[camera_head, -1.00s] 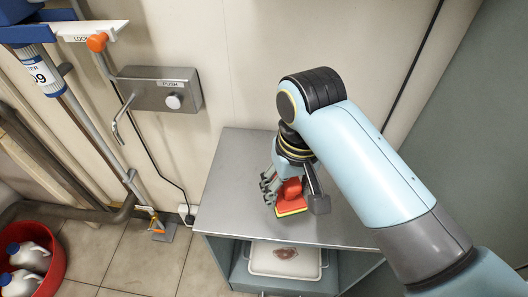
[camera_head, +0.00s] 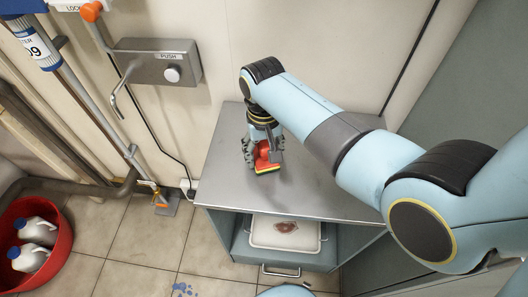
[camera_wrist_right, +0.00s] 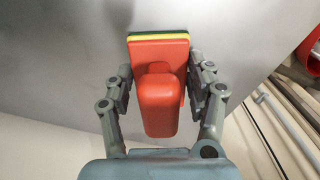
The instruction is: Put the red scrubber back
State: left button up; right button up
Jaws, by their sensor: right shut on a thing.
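The red scrubber (camera_head: 264,157) has a red body and handle with a yellow and green layer at its edge. My right gripper (camera_head: 263,154) is shut on it, over the left part of the grey metal cabinet top (camera_head: 310,185). In the right wrist view the scrubber (camera_wrist_right: 158,90) sits between the two fingers of my right gripper (camera_wrist_right: 160,95). Its yellow and green edge faces away from the palm. I cannot tell whether the scrubber touches the metal top. My left gripper is not in view.
Under the top, an open shelf holds a white tray (camera_head: 258,242) with a reddish item. A red tub (camera_head: 62,262) with white jugs (camera_head: 37,230) stands on the floor at the left. A wall box (camera_head: 140,65) marked PUSH is behind. The top's right part is clear.

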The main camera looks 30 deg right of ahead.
aim_at(264, 142)
jog(key=shift+f, duration=0.35)
jog(key=o, duration=1)
notch_tip(264, 142, up, 12)
jog(key=shift+r+p, duration=0.1)
jog(key=shift+p, duration=0.5)
